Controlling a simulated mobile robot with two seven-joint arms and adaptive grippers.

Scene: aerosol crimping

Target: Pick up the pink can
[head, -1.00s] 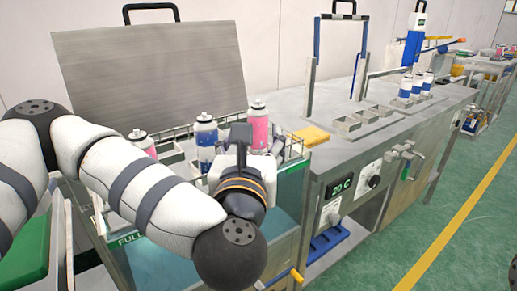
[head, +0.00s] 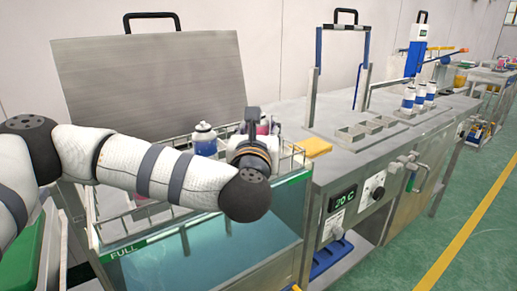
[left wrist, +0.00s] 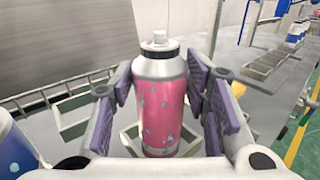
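The pink can (left wrist: 162,105), with a silver shoulder, white nozzle and pale blue drops, stands upright in a wire rack compartment in the left wrist view. My left gripper (left wrist: 160,90) is open, with its purple-padded fingers on both sides of the can. Small gaps seem to show between pads and can, though contact is hard to judge. In the head view my left gripper (head: 253,122) hides most of this can; a bit of pink (head: 263,129) shows behind it. My right gripper is not in view.
A blue can (head: 204,140) stands left of the gripper; it also shows in the left wrist view (left wrist: 14,150). The rack sits over a water tank (head: 205,245). A tilted metal lid (head: 150,75) rises behind. A yellow cloth (head: 316,147) lies to the right.

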